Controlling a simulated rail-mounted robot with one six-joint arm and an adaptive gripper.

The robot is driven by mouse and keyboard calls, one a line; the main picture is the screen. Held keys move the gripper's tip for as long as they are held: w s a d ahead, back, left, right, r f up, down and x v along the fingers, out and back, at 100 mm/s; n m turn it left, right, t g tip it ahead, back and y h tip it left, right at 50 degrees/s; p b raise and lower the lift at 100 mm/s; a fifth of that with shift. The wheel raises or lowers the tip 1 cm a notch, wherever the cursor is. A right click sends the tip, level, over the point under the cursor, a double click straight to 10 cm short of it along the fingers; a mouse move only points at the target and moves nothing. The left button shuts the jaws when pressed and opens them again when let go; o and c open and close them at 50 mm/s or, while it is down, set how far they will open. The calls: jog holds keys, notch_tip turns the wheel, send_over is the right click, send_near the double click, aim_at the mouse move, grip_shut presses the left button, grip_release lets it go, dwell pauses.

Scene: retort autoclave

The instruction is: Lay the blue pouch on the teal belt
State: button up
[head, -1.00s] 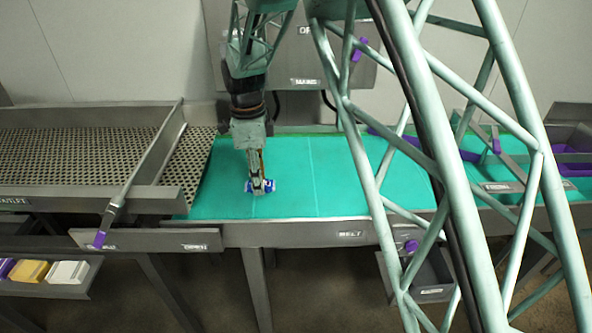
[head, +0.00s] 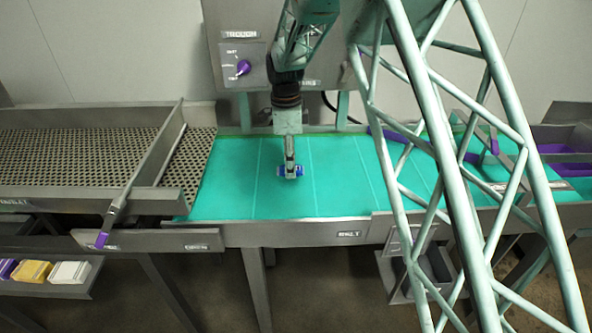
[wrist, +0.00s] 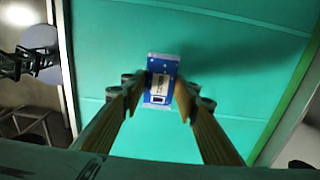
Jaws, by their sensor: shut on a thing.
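The blue pouch (head: 291,170) is in my gripper over the teal belt. It also shows in the wrist view (wrist: 161,82), with a white label on its face. My gripper (head: 290,165) is shut on the pouch, one finger at each side of it in the wrist view (wrist: 159,95). The teal belt (head: 231,185) lies beneath, with thin cross seams. A dark shadow falls on the belt beside the pouch in the wrist view. I cannot tell exactly how high the pouch is above the belt.
A perforated metal tray (head: 70,150) with a raised rail stands left of the belt. A control panel with a purple knob (head: 243,67) stands behind. A lower shelf at left holds yellow (head: 32,271) and white (head: 69,272) packs. Belt around the pouch is clear.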

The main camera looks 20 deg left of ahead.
jog(key=shift+w+d, duration=0.3)
jog(key=shift+w, duration=0.3)
jog(key=shift+w+f, duration=0.1)
jog(key=shift+w+d, duration=0.1)
jog(key=shift+w, duration=0.05)
jog(key=shift+w+d+f+p, duration=0.1)
jog(key=shift+w+f+p, duration=0.1)
jog(key=shift+f, duration=0.7)
jog(key=shift+w+d+f+p, duration=0.1)
jog(key=shift+w+f, duration=0.05)
jog(key=shift+f, duration=0.75)
jog(key=shift+f, duration=0.15)
jog(key=o, duration=0.8)
jog(key=shift+o, duration=0.2)
jog(key=shift+a+r, duration=0.2)
jog(key=shift+r, duration=5.95)
